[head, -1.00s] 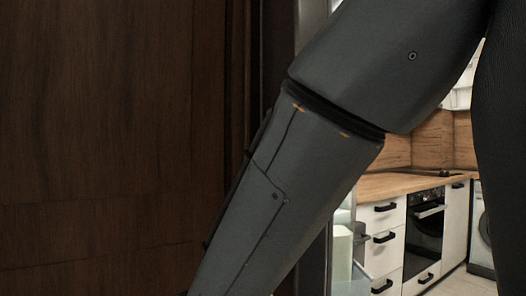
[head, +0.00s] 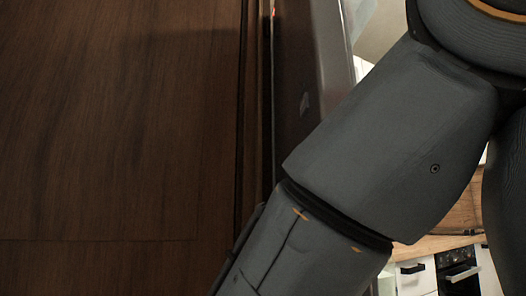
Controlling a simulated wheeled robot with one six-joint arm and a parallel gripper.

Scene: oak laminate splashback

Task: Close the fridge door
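A dark, upright panel with a pale grey edge (head: 308,95) stands behind my arm in the head view. It looks like part of the fridge, probably its door seen at a steep angle, but I cannot tell for sure. My arm crosses in front of it from the upper right to the bottom. My gripper is below the frame, so I cannot see whether it touches anything. My arm hides the lower part of the panel and most of what lies behind it.
A large dark brown wood surface (head: 110,140) fills the left side, close by. At the lower right, beyond my arm, are a wooden worktop (head: 432,246), white drawers (head: 415,276) and a dark oven (head: 458,275).

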